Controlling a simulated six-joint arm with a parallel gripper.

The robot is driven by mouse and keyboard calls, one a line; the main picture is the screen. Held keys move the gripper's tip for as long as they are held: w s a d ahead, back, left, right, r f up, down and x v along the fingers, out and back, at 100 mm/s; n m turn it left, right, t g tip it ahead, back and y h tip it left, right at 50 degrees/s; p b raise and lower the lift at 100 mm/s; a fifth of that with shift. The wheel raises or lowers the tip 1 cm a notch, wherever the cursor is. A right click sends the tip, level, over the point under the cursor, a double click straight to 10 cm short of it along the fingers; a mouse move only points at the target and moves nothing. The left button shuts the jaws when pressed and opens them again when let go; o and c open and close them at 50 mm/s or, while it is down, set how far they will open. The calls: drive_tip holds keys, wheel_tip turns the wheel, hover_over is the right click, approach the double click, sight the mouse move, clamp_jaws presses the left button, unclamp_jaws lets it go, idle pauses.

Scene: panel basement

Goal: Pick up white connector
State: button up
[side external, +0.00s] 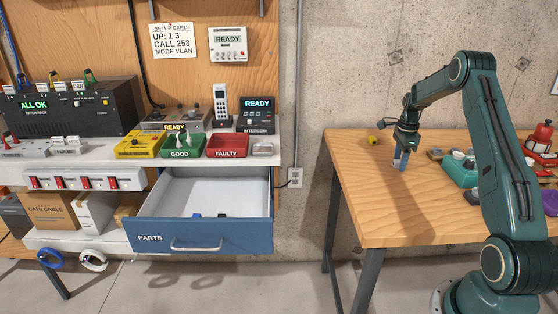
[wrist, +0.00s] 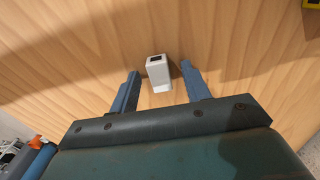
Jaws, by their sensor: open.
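The white connector (wrist: 157,74) stands on the wooden table in the wrist view, a small white block with a dark square opening in its top. My gripper (wrist: 158,82) is open, with one blue finger on each side of the connector. Gaps of wood show between the connector and both fingers. In the side external view my gripper (side external: 401,161) points down over the left part of the table, and I cannot make out the connector there.
The wooden table (side external: 385,208) is bare in front of my gripper. A small yellow object (side external: 373,141) lies near its back left. A teal container (side external: 461,170) and other items crowd its right side. An open blue PARTS drawer (side external: 205,236) juts from the bench at left.

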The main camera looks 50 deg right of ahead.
drive_tip(key=shift+c, duration=0.2)
clamp_jaws()
drive_tip(key=shift+r, duration=0.1)
wheel_tip(320, 180, up, 20)
idle(0.9)
idle(0.5)
